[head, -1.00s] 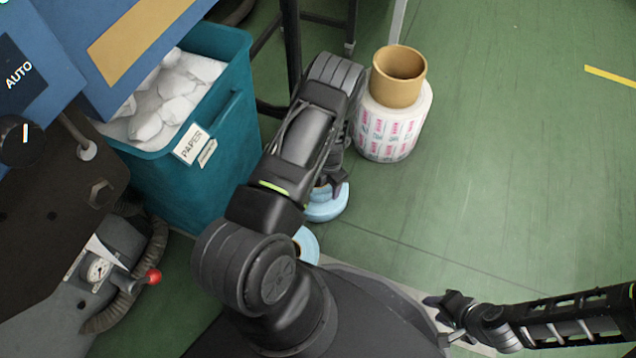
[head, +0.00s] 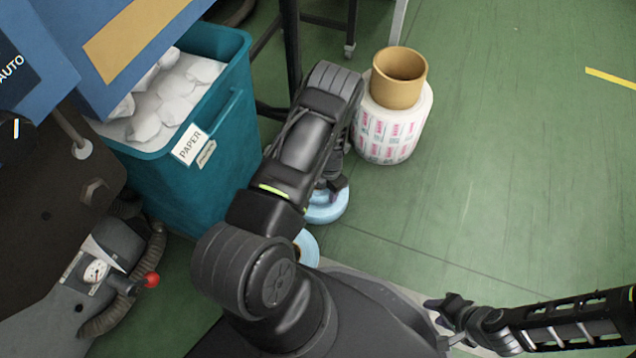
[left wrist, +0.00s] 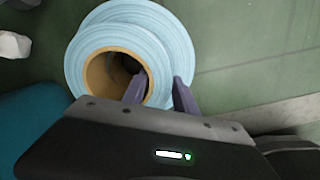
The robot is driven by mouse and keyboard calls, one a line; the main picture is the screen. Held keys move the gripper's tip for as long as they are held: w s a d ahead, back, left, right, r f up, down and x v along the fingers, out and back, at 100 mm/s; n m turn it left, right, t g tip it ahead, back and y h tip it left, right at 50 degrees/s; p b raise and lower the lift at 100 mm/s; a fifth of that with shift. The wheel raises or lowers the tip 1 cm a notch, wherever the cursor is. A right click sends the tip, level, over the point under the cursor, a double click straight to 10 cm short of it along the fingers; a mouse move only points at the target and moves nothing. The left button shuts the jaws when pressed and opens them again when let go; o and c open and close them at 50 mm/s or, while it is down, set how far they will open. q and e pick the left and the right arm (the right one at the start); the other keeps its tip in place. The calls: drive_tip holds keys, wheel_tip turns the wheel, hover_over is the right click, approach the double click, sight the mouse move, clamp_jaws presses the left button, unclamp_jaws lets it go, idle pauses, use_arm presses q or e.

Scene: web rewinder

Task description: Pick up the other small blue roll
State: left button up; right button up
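A small blue roll (head: 326,209) with a brown core stands on the green floor below my left gripper (head: 335,187). In the left wrist view, the roll's upper blue ring (left wrist: 80,70) lies over a wider blue ring (left wrist: 120,12), perhaps a second roll beneath. My left gripper (left wrist: 158,92) is open astride the roll's wall, one finger in the core and one outside. Whether they touch it is unclear. Another blue roll (head: 309,247) lies nearer, partly hidden by my left arm. My right gripper (head: 447,313) is low at the right, empty; its finger gap is unclear.
A teal paper bin (head: 205,190) stands close left of my left arm. A large printed roll (head: 390,133) with a brown core (head: 398,82) on top stands just beyond the gripper. The floor to the right is clear.

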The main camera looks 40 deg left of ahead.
use_arm(q)
clamp_jaws()
idle(1.0)
